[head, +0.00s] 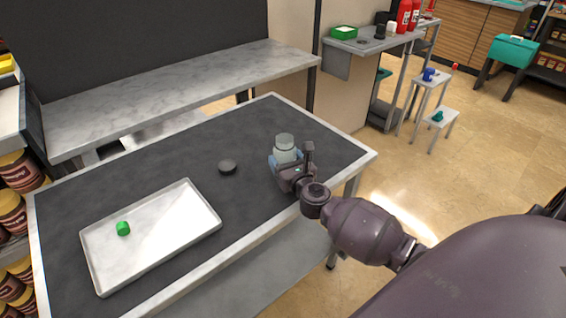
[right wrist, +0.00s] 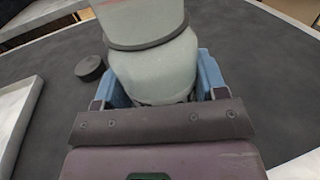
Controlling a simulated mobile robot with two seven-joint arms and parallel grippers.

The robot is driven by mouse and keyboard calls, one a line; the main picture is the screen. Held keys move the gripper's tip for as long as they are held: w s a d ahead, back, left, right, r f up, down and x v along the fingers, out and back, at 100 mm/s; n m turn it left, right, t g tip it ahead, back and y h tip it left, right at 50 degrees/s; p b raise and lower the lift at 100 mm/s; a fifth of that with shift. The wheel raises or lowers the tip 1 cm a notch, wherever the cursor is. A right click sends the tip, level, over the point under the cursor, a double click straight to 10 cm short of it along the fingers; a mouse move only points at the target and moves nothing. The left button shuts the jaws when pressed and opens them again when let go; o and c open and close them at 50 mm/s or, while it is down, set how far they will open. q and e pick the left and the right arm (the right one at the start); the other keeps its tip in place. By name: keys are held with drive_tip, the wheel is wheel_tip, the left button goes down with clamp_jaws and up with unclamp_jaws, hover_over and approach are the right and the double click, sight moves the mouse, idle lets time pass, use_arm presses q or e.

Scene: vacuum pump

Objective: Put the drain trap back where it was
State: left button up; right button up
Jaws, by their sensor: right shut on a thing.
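The drain trap looks to be the pale, translucent cylinder (head: 285,146) with a dark ring around it. It stands near the right end of the dark-topped table (head: 190,165). My right gripper (head: 284,160) is shut on it, low on its body. In the right wrist view the pale body of the drain trap (right wrist: 155,65) sits between the two blue fingers (right wrist: 160,92). Its lower end is hidden by the gripper, so I cannot tell whether it touches the table. My left gripper is not in view.
A round black cap (head: 228,167) lies on the table left of the gripper. A white tray (head: 185,235) with a green piece (head: 123,228) is at the front left. A grey marbled bench (head: 180,90) runs behind.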

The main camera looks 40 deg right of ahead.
drive_tip(key=shift+f, duration=0.15)
drive_tip(key=o, duration=1.1)
drive_tip(key=shift+c, duration=0.2)
